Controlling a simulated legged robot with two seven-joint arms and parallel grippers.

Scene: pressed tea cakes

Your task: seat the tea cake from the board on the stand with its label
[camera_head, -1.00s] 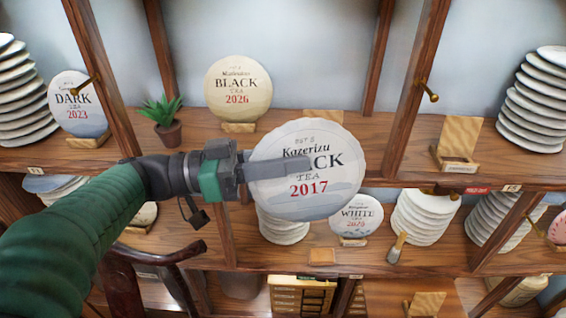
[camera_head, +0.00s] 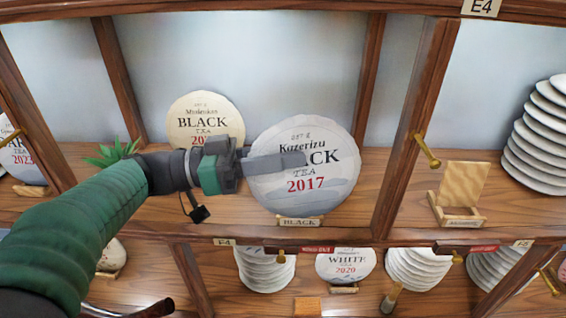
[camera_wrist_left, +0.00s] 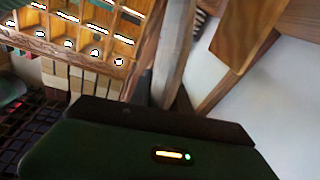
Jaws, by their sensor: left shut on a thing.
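A round pale tea cake (camera_head: 310,200) reads "Kazerizu BLACK TEA 2017". My left gripper (camera_head: 282,166) is shut on it from its left side, one finger across the printed face. The cake stands nearly upright, face toward the head camera. A small wooden stand with a "BLACK" label (camera_head: 299,222) shows at its lower edge; I cannot tell whether the cake rests in it or hangs just in front. In the left wrist view the cake (camera_wrist_left: 175,50) shows edge-on beyond the dark gripper body. The board is not identifiable. My right gripper is out of view.
Another black tea cake (camera_head: 206,118) stands behind to the left, near a potted plant (camera_head: 112,153). A wooden post (camera_head: 418,125) rises to the right. Beyond it are an empty wooden stand (camera_head: 463,187) and a plate-like stack (camera_head: 540,140). A white tea cake (camera_head: 345,265) stands below.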

